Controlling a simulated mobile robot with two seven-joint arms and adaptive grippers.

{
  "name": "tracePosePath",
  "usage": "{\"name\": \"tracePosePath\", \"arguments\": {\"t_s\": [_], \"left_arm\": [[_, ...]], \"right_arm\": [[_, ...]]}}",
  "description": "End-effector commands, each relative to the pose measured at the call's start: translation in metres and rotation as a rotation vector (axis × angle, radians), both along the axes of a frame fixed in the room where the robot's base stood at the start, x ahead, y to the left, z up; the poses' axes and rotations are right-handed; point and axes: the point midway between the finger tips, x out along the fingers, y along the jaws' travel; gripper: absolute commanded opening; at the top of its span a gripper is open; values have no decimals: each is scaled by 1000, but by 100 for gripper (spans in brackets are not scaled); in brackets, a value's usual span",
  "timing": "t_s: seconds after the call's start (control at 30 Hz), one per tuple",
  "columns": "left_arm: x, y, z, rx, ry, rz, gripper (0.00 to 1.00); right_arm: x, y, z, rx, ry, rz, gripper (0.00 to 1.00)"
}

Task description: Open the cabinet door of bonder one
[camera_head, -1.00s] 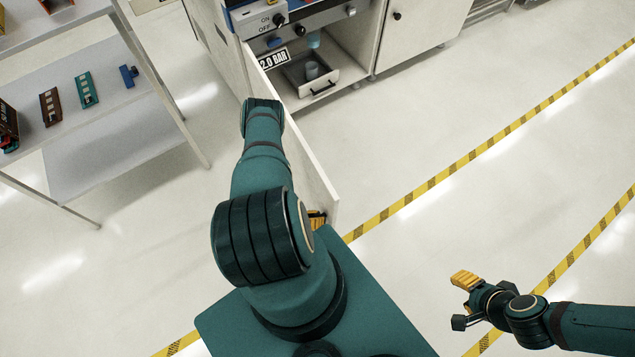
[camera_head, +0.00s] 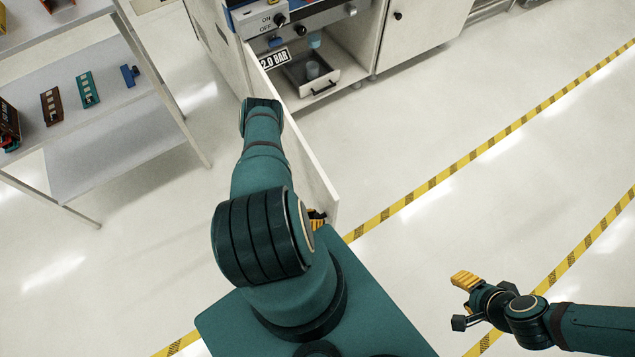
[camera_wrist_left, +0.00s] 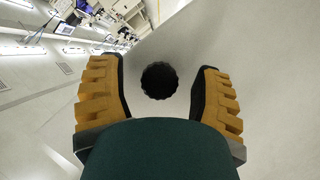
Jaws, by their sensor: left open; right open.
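The cabinet door (camera_head: 292,128) is a pale panel standing swung wide open from the cabinet (camera_head: 345,62), its free edge close to my base. My left gripper (camera_head: 317,218) shows only as a bit of yellow finger at the door's near end; my arm hides the rest. In the left wrist view, the left gripper (camera_wrist_left: 158,72) is open, with its yellow fingers on either side of a round black knob (camera_wrist_left: 159,81) on the pale panel. My right gripper (camera_head: 463,301) is open and empty above the floor at lower right.
A "2.0 BAR" label (camera_head: 274,60) sits near the door's top. A neighbouring closed door (camera_head: 420,28) has a black knob. A shelf rack (camera_head: 110,120) stands left. Floor to the right is clear, with yellow-black tape.

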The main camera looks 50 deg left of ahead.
Motion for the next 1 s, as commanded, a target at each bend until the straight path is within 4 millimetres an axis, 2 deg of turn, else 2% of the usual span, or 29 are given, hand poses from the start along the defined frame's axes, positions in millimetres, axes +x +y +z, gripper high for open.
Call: {"name": "tracePosePath", "arguments": {"t_s": [0.53,0.7,1.0], "left_arm": [[-84,43,26,1,2,2,65],[-96,48,30,0,2,0,65],[-99,50,31,-1,1,0,65]], "right_arm": [[0,0,0,0,0,0,47],[0,0,0,0,0,0,47],[0,0,0,0,0,0,47]]}}
